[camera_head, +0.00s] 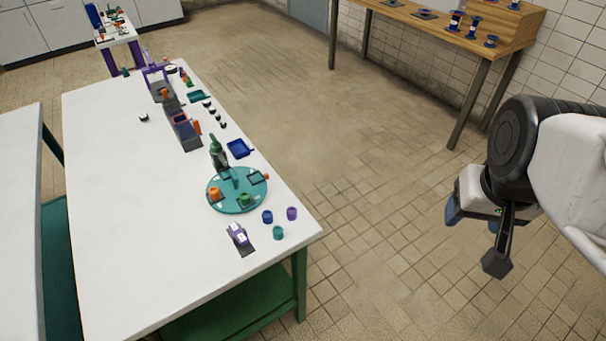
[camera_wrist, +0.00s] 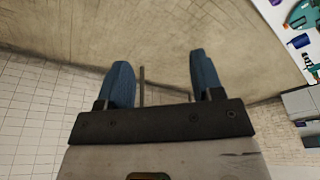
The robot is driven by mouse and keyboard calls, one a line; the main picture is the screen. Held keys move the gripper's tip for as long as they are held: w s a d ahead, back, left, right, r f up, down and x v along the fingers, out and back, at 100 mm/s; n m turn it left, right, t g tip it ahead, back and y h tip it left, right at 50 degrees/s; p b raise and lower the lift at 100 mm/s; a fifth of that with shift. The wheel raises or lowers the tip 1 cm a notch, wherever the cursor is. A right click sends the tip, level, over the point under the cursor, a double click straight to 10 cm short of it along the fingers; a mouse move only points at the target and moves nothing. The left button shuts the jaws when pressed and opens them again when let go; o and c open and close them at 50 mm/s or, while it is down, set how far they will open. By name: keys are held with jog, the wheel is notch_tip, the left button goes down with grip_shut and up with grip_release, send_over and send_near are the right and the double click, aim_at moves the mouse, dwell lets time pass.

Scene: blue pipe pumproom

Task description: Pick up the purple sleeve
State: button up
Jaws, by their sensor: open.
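The purple sleeve (camera_head: 292,213) is a small upright cylinder near the right front corner of the white table. It stands beside a blue sleeve (camera_head: 267,217) and a teal sleeve (camera_head: 278,233), apart from both. My gripper (camera_head: 472,216) is well to the right of the table, over the open floor. In the wrist view, its two blue fingers (camera_wrist: 162,72) are spread apart with nothing between them. I cannot make out the purple sleeve for sure in the wrist view.
A round teal tray (camera_head: 236,206) with small parts stands just behind the sleeves. A dark holder with a purple-and-white piece (camera_head: 240,236) is to their left. A wooden bench (camera_head: 425,24) stands at the back right. Tiled floor between is clear.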

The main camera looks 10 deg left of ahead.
jog(key=w+a+f+m+g+y, duration=0.2)
jog(key=w+a+f+m+y, duration=0.25)
jog(key=a+f, duration=0.3)
jog(key=w+a+f+m+g+y, duration=0.35)
jog(key=w+a+f, duration=0.2)
jog(key=a, duration=0.25)
jog(key=m+t+y, duration=0.3)
jog(key=m+y, duration=0.2)
jog(key=m, duration=0.4)
send_near(293, 210)
jog(key=shift+a+f+m+y, duration=0.25)
jog(key=shift+a+m+y, duration=0.15)
jog(key=shift+m, duration=0.2)
jog(key=shift+s, duration=0.1)
jog(key=shift+x, duration=1.3)
jog(key=shift+f, duration=0.1)
jog(key=shift+x, duration=2.55)
jog(key=shift+d+f, duration=0.1)
jog(key=shift+f, duration=0.05)
